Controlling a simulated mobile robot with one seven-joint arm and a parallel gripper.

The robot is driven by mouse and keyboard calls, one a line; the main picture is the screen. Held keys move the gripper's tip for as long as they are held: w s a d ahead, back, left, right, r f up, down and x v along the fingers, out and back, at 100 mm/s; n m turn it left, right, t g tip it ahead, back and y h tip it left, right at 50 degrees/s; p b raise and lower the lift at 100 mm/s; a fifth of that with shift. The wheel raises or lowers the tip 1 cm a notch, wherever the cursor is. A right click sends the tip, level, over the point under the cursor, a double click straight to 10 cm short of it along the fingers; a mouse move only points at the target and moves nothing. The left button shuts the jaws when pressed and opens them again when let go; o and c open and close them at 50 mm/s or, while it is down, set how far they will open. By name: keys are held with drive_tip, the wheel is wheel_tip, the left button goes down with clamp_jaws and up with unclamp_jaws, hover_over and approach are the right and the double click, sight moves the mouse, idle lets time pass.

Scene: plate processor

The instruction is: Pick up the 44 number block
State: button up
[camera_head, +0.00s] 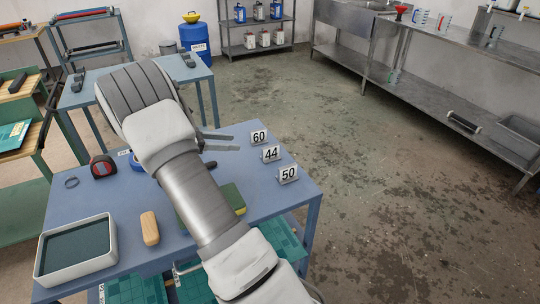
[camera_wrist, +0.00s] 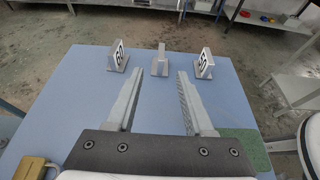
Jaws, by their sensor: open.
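The 44 number block (camera_head: 271,154) is a small grey holder with a white label. It stands in the middle of a row of three along the right edge of the blue table (camera_head: 262,205). In the wrist view the middle block (camera_wrist: 160,60) stands upright beyond the fingertips, roughly in line with the gap, and its number does not show there. My gripper (camera_head: 232,141) is open and empty, to the left of the block and apart from it. In the wrist view my gripper's two fingers (camera_wrist: 160,74) point toward the row with bare table between them.
The 60 block (camera_head: 259,137) and the 50 block (camera_head: 288,174) flank it closely. A green sponge-like pad (camera_head: 233,198), a tray (camera_head: 75,250), a wooden piece (camera_head: 150,228) and a tape measure (camera_head: 103,166) lie on the table. Open floor lies beyond the table's edge.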

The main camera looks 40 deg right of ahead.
sight(267, 147)
drive_tip(key=b+x, duration=0.1)
drive_tip(key=x, duration=0.9)
drive_tip(key=shift+f, duration=0.1)
drive_tip(key=x, duration=0.5)
drive_tip(key=shift+s+a+f+b, duration=0.15)
drive_tip(key=shift+f+b, duration=0.15)
drive_tip(key=shift+f, duration=0.15)
clamp_jaws()
